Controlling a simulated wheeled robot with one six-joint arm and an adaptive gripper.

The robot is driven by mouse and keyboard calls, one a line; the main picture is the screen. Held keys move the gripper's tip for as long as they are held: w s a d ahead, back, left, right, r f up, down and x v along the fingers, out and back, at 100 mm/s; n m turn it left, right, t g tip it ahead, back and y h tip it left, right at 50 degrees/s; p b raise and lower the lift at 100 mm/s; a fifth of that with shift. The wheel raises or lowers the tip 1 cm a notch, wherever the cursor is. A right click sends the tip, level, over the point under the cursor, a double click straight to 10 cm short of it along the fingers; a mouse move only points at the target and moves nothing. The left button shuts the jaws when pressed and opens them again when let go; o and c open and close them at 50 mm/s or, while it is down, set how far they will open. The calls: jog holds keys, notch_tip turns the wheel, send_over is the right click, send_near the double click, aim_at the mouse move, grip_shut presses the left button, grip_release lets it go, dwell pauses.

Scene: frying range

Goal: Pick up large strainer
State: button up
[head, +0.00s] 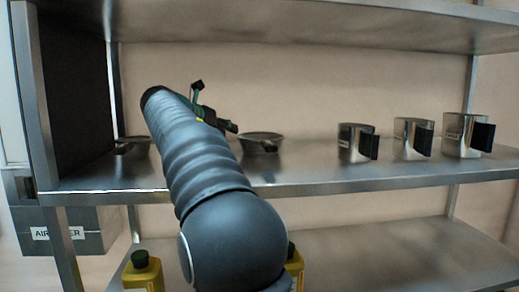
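Two shallow strainer-like metal vessels with handles rest on the middle metal shelf (310,178) in the head view. One vessel (261,137) stands just right of my arm, its dark handle toward the front. The other vessel (136,147) is at the left, partly hidden behind my arm, with its handle pointing left. I cannot tell for sure which is the large strainer. My gripper (222,122) is at the far end of my arm, above the shelf between the two vessels. Its fingers are mostly hidden, so its opening and any contact are unclear.
Metal cups with black handles (357,143) (413,137) (467,135) stand in a row at the right. A shelf (300,22) runs overhead. Yellow bottles (145,275) (295,266) are below. The shelf between the right vessel and the cups is clear.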

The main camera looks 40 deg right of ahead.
aim_at(247, 137)
jog(key=shift+w+x, duration=0.2)
jog(key=shift+x, duration=3.6)
jog(key=shift+r, duration=0.1)
jog(key=shift+c, duration=0.3)
grip_shut()
